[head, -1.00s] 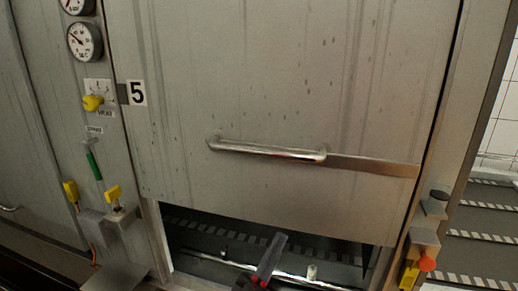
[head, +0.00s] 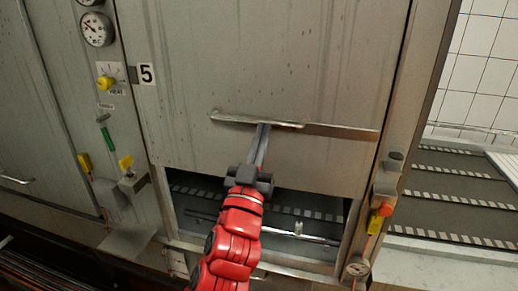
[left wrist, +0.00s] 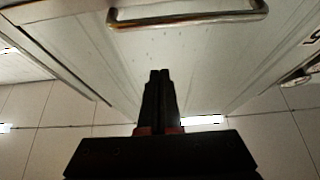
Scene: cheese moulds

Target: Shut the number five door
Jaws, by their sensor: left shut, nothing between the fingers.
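The number five door (head: 290,60) is a large grey metal panel beside a white label with a black 5 (head: 147,73). Its lower edge hangs above a dark opening (head: 310,215), so the door is partly open at the bottom. A horizontal metal handle (head: 230,118) crosses its lower part. My left gripper (head: 263,130) is shut and empty, and its tips overlap the handle bar in the head view. In the left wrist view, the shut fingers (left wrist: 160,76) point at the door panel and the handle (left wrist: 190,19) lies apart from them in the picture. Contact is unclear. My right gripper is out of view.
Left of the door are a gauge (head: 96,29), a yellow knob (head: 105,82) and a green lever (head: 106,138). An orange-red button (head: 385,210) juts out at the right frame. A metal rod (head: 320,239) crosses the opening. Striped steps (head: 450,195) lie at the right.

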